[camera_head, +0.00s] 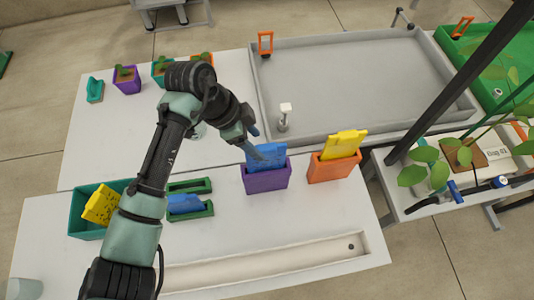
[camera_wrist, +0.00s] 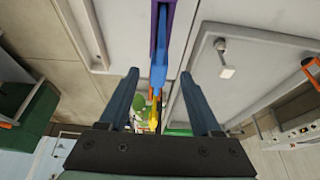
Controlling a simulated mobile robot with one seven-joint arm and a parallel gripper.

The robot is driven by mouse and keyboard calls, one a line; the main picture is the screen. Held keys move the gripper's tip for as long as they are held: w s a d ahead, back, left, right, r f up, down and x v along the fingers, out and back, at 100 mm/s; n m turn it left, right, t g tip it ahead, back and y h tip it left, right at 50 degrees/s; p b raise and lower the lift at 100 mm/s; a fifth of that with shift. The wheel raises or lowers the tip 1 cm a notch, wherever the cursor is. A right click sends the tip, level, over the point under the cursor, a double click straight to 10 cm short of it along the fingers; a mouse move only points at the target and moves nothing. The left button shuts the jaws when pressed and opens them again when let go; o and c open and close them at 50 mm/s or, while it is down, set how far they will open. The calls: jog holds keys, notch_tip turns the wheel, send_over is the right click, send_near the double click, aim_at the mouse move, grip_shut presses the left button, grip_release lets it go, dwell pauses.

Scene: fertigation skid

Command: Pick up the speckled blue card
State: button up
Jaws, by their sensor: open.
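A blue card (camera_head: 268,153) stands upright in a purple holder (camera_head: 266,178) near the middle of the front table. Another blue card (camera_head: 184,204) sits in a green holder (camera_head: 205,211) to the left, partly behind my arm. Speckles are too small to tell on either card. My gripper (camera_head: 256,142) is open at the top of the card in the purple holder. In the wrist view, that blue card (camera_wrist: 159,72) appears edge-on between the spread fingers of my gripper (camera_wrist: 160,74), with the purple holder (camera_wrist: 161,25) beyond. I cannot tell whether the fingers touch it.
A yellow card (camera_head: 345,143) stands in an orange holder (camera_head: 334,168) just right of the purple one. Another yellow card (camera_head: 100,204) leans in a teal bin (camera_head: 85,222) at left. A large grey tray (camera_head: 350,125) lies behind. Plants and pipework crowd the right.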

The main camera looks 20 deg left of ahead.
aim_at(262, 147)
jog(key=x, duration=0.3)
jog(key=shift+w+d+f, duration=0.1)
jog(key=shift+w+d+f+p, duration=0.1)
jog(key=shift+d+f+p, duration=0.3)
jog(key=shift+p, duration=0.35)
jog(key=p+x, duration=0.1)
jog(key=x, duration=0.3)
jog(key=shift+f, duration=0.15)
grip_shut()
